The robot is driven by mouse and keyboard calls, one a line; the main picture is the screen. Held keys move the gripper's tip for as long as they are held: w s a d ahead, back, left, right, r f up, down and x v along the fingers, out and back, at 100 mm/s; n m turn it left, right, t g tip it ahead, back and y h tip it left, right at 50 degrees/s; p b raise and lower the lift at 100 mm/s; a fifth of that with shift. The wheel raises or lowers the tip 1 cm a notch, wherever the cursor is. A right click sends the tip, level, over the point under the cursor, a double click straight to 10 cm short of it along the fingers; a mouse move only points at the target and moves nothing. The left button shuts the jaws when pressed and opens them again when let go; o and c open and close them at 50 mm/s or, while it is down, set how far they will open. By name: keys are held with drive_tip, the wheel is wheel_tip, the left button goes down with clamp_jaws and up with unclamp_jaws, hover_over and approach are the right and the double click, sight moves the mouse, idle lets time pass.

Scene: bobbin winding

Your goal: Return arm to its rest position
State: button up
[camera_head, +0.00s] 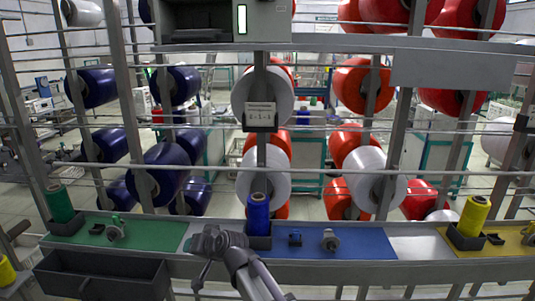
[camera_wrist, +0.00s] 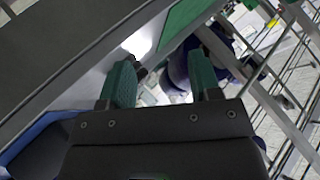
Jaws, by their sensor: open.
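My gripper shows in the wrist view (camera_wrist: 168,62) with two green fingers spread apart and nothing between them. In the head view my arm rises from the bottom centre, and its wrist end is over the front of the shelf, left of the blue bobbin (camera_head: 258,215). The fingers are hard to make out in that view. The blue bobbin stands upright in a dark holder. A green bobbin (camera_head: 60,205) stands on the green mat (camera_head: 160,233) at the left. A yellow bobbin (camera_head: 473,217) stands on the yellow mat (camera_head: 510,242) at the right.
A blue mat (camera_head: 365,243) carries small metal parts. A dark open drawer (camera_head: 102,275) hangs below the shelf at the left. Behind the shelf, a rack of metal bars holds large navy spools (camera_head: 158,174), white spools (camera_head: 375,178) and red spools (camera_head: 362,86). The front right is clear.

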drive_tip(key=s+d+f+g+h, duration=0.2)
drive_tip(key=s+d, duration=0.3)
drive_tip(key=d, duration=0.8)
drive_tip(key=s+d+f+m+g+h, duration=0.1)
drive_tip(key=s+d+f+g+h, duration=0.1)
drive_tip(key=d, duration=1.2)
drive_tip(key=s+d+f+g+h, duration=0.2)
drive_tip(key=s+d+h, duration=0.3)
drive_tip(key=d, duration=0.9)
drive_tip(key=s+f, duration=0.1)
drive_tip(key=s, duration=0.2)
drive_tip(key=shift+s+f+m, duration=0.15)
drive_tip(key=shift+f+m, duration=0.1)
drive_tip(key=shift+m, duration=0.05)
drive_tip(key=shift+c, duration=0.3)
